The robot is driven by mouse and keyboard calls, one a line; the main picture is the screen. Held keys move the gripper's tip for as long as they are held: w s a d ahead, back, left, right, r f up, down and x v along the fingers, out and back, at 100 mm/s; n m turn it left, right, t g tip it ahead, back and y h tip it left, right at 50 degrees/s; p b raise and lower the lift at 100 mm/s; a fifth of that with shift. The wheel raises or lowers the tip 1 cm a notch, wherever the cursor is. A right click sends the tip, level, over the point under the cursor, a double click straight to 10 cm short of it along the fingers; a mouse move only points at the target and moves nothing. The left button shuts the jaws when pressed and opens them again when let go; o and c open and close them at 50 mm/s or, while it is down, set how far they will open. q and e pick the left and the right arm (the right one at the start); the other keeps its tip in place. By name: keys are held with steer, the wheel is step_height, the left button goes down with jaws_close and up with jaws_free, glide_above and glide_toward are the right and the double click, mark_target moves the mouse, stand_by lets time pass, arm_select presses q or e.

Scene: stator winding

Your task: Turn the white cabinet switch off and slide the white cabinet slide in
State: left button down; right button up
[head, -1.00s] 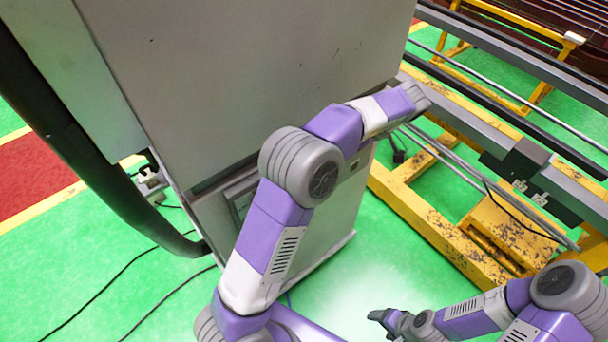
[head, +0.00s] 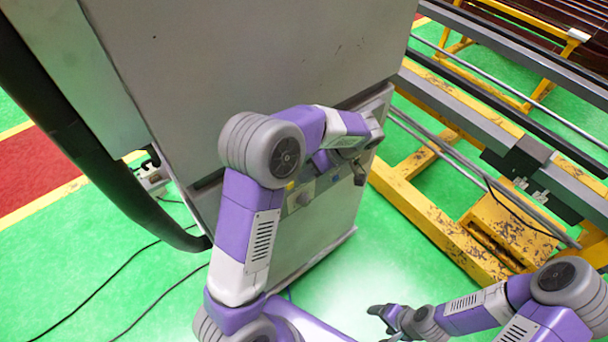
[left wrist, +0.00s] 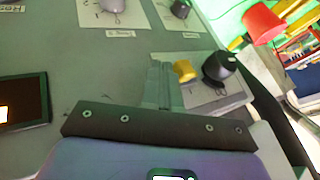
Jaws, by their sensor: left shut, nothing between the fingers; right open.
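The white cabinet (head: 240,70) stands in front of me in the head view. In the left wrist view its grey front panel (left wrist: 100,60) carries labelled plates. A black knob (left wrist: 218,67) and a yellow part (left wrist: 184,71) sit beside each other on one plate; I cannot tell for certain which is the switch. My left gripper (head: 358,172) is at the cabinet's front; its shut, empty fingers (left wrist: 163,85) are just left of the yellow part in the wrist view. I cannot make out the slide. My right gripper (head: 382,318) is low and right, open, away from the cabinet.
A dark screen (left wrist: 22,101) is on the panel's left, and a grey knob (left wrist: 113,5) is at its top. A yellow frame with rails (head: 440,225) stands right of the cabinet. A thick black hose (head: 90,150) runs along the left. Green floor is open in front.

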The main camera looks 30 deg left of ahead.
mark_target(293, 185)
arm_select(q)
steer(key=shift+s+a, duration=0.25)
steer(key=shift+s, duration=0.35)
steer(key=shift+s+a+f+b, duration=0.1)
steer(key=shift+s+a+b, duration=0.1)
steer(key=shift+s+b, duration=0.3)
steer(key=shift+s+a+b, duration=0.2)
steer(key=shift+s+b, duration=0.15)
steer(key=shift+s, duration=0.2)
steer(key=shift+w, duration=0.1)
